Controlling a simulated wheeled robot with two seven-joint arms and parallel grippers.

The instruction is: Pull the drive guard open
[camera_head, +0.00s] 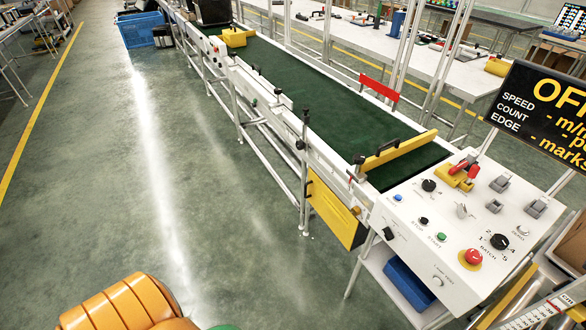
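A yellow panel (335,210) on the near side of the conveyor, below the belt's near end, looks like the drive guard. It hangs upright against the frame and looks shut, with dark edges and a small dark fitting at its upper left. A yellow bar (399,150) with a black handle (381,147) stands across the green belt (335,105) at its near end. I cannot tell from this view how either yellow part is hinged. Neither of my grippers is in view, and nothing is seen touching the panel.
A white control panel (450,235) with knobs and a red stop button (473,257) stands right of the yellow panel. A blue bin (408,284) sits under it. A black sign (545,112) rises at the right. The green floor (220,190) left of the conveyor is clear.

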